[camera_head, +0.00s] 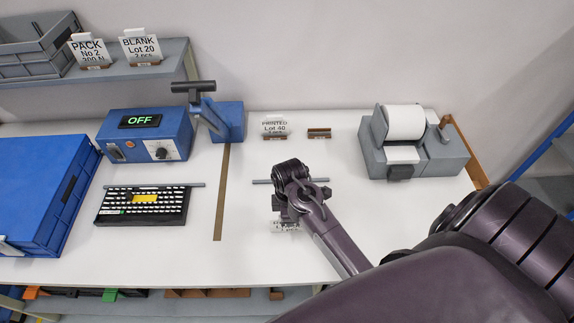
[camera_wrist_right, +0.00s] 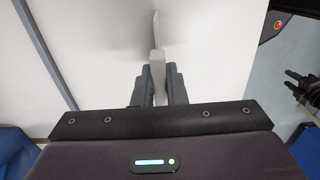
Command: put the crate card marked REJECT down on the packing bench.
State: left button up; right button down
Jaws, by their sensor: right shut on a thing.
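My right gripper (camera_head: 287,214) is shut on a white card (camera_head: 285,227), low over or at the front middle of the white packing bench (camera_head: 330,240). The card's lettering is mostly hidden and too small to read, so I cannot tell if it says REJECT. In the right wrist view the card (camera_wrist_right: 157,62) stands edge-on between the fingers (camera_wrist_right: 157,85). I cannot tell whether it touches the bench. My left gripper (camera_wrist_right: 290,80) shows at the right edge of that view, its two fingers apart and empty.
A PRINTED Lot 40 card (camera_head: 275,128) stands behind, beside an empty brown holder (camera_head: 319,133). A grey bar (camera_head: 262,181) lies near my gripper. A keyboard (camera_head: 145,205), blue OFF machine (camera_head: 147,133) and blue crate (camera_head: 40,190) are left; a grey printer (camera_head: 430,155) is right.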

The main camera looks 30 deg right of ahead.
jog(key=shift+s+d, duration=0.15)
jog(key=shift+s, duration=0.1)
jog(key=c, duration=1.9)
grip_release()
jog(key=shift+s+d, duration=0.1)
jog(key=o, duration=0.4)
pick_arm(q)
jog(key=shift+s+a, duration=0.2)
jog(key=shift+s, duration=0.2)
pick_arm(e)
jog(key=shift+f, duration=0.1)
jog(key=r+b, duration=0.1)
jog(key=r, duration=0.4)
jog(key=r+b, duration=0.2)
jog(key=r, duration=0.2)
jog(key=shift+w+r, duration=0.2)
jog(key=shift+r, duration=0.15)
pick_arm(q)
jog(key=shift+w+f+p, duration=0.15)
jog(key=shift+f+p, duration=0.35)
jog(key=shift+p, duration=0.45)
pick_arm(e)
notch_tip(320, 180, up, 3)
jog(key=shift+s+f, duration=0.1)
